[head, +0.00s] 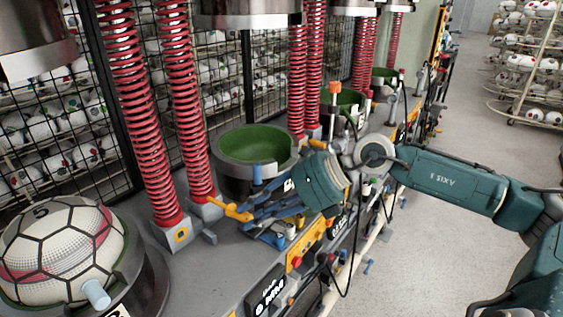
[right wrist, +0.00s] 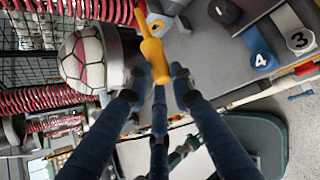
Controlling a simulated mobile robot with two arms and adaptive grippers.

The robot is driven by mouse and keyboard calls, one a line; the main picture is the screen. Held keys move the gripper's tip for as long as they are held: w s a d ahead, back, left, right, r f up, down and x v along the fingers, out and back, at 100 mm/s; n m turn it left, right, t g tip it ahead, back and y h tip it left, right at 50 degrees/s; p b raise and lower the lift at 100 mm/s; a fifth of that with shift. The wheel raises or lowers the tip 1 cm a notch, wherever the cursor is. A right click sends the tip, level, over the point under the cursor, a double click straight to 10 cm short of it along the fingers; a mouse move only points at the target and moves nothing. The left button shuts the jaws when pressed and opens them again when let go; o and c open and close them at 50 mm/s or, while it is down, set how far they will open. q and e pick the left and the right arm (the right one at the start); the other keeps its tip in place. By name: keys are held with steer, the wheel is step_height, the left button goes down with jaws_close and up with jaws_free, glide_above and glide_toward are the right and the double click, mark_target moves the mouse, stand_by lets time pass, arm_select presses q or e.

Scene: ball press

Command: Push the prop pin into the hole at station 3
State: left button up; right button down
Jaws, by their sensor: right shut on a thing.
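My right gripper (head: 256,212) is shut on the yellow prop pin (head: 232,210), in the middle of the head view. The pin sticks out to the left of the fingers, above the grey bench and in front of the nearest green-lined cup. In the right wrist view the dark blue fingers of the gripper (right wrist: 160,78) close around the yellow pin (right wrist: 152,52), whose far end points up in the picture. I cannot make out the hole. My left gripper is not in view.
Grey cups with green lining (head: 258,148) stand along the bench under red springs (head: 190,110). A red and white ball (head: 60,250) sits in a holder at the near left. A wire fence is behind. The floor at right (head: 430,245) is clear.

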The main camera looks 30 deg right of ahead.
steer(key=shift+m+y, duration=0.6)
steer(key=shift+y, duration=0.2)
steer(key=s+a+f+p, duration=0.1)
steer(key=a+f, duration=0.1)
steer(key=f, duration=0.1)
steer(key=s+a+f+p, duration=0.1)
steer(key=s+f+p, duration=0.1)
steer(key=f, duration=0.1)
steer(key=s+a+f+p, duration=0.1)
steer(key=a+f+p, duration=0.1)
steer(key=f, duration=0.1)
steer(key=shift+s+a+f, duration=0.15)
steer(key=shift+a+f, duration=0.15)
steer(key=shift+a, duration=0.05)
steer(key=shift+f, duration=0.3)
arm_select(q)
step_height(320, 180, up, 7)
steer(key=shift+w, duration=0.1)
